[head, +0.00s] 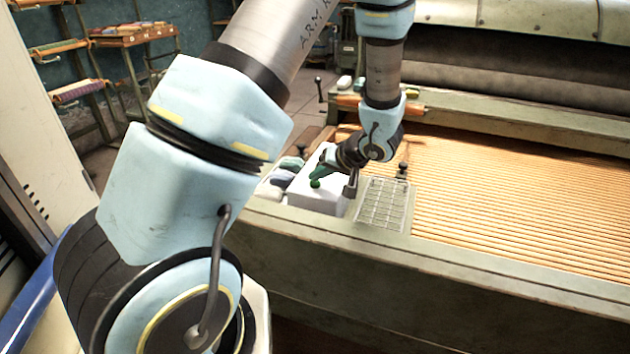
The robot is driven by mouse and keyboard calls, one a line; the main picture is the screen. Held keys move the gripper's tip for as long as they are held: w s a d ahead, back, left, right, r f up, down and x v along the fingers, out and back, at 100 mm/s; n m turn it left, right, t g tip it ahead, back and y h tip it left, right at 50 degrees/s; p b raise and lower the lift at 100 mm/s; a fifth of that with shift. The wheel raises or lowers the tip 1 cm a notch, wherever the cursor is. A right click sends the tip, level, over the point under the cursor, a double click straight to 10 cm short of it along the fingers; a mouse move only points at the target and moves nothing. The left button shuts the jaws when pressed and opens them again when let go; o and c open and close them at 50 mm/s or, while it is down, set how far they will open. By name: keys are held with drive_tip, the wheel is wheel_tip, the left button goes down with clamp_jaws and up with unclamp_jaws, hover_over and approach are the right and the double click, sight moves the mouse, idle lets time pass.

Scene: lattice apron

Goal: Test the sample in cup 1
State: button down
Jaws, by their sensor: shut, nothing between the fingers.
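My gripper (320,174) is shut and empty. It points down and to the left, low over a white box-like unit (328,202) on the green frame's ledge. A small round green part (315,183) shows on the unit, right at my fingertips. I cannot tell whether the fingers touch it. My gripper and wrist hide part of the unit's top. I cannot make out any cup marked 1 or its sample in this view.
A clear gridded tray (385,205) lies right of the unit. A small black knob (402,170) stands behind it. Tight orange-tan strands (510,200) fill the right. Racks (130,45) stand at the back left.

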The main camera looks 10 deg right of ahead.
sight(317, 185)
drive_tip(key=shift+r, duration=0.95)
drive_tip(key=shift+r+p, duration=0.9)
drive_tip(key=shift+r, duration=1.6)
drive_tip(key=s+a+r+g+h, duration=0.2)
drive_tip(key=s+a+g+h, duration=0.1)
drive_tip(key=s+a, duration=0.3)
drive_tip(key=s+a+r+g+h, duration=0.2)
drive_tip(key=s+a, duration=0.4)
drive_tip(key=a, duration=0.5)
drive_tip(key=shift+s+r+g+h, duration=0.4)
drive_tip(key=shift+r, duration=0.2)
